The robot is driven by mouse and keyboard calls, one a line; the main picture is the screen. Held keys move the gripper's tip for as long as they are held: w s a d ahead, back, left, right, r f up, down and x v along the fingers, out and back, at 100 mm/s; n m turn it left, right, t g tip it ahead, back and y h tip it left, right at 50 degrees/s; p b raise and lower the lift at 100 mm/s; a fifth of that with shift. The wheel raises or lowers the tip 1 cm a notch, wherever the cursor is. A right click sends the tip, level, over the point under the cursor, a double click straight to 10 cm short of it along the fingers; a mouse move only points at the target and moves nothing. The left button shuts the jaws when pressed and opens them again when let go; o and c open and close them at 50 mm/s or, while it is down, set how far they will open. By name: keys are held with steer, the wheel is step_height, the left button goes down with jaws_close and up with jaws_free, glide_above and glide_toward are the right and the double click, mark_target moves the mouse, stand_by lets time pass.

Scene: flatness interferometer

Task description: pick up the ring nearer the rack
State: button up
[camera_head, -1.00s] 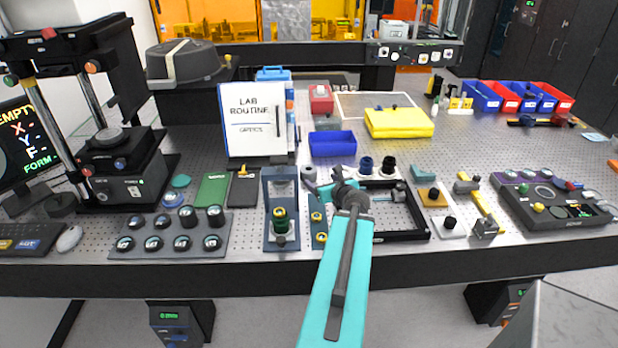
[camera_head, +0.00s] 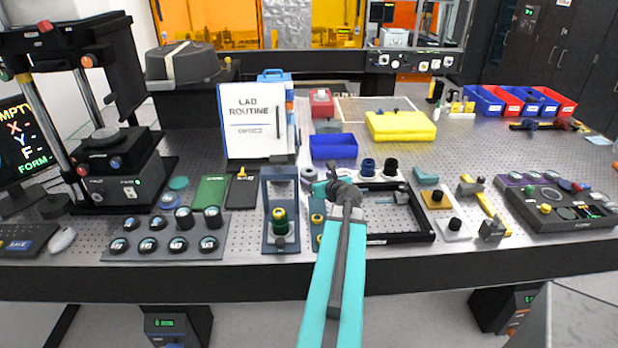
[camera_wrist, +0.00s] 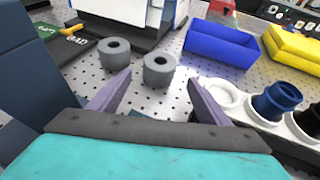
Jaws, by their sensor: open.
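Two grey rings stand on the perforated table in the wrist view: a left ring (camera_wrist: 114,54) and a right ring (camera_wrist: 158,72). A white rack (camera_wrist: 222,94) holding blue and black pieces is to their right, so the right ring is nearer to it. My gripper (camera_wrist: 160,80) is open and empty, its two fingers pointing toward the right ring, which shows between the tips. I cannot tell if they touch it.
A blue stand (camera_head: 267,205) with a green piece is close on the left. A blue bin (camera_head: 333,146) and a white sign (camera_head: 250,118) stand behind the rings. A black frame (camera_head: 428,225) lies to the right. Perforated table shows around the rings.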

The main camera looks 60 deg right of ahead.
mark_target(312, 177)
steer(key=shift+w+d+f, duration=0.3)
steer(key=shift+w+d, duration=0.1)
steer(key=shift+w, duration=0.1)
steer(key=shift+w, duration=0.1)
steer(key=shift+b+x, duration=0.95)
steer(key=shift+x, duration=1.6)
steer(key=shift+c, duration=0.4)
steer(key=c, duration=1)
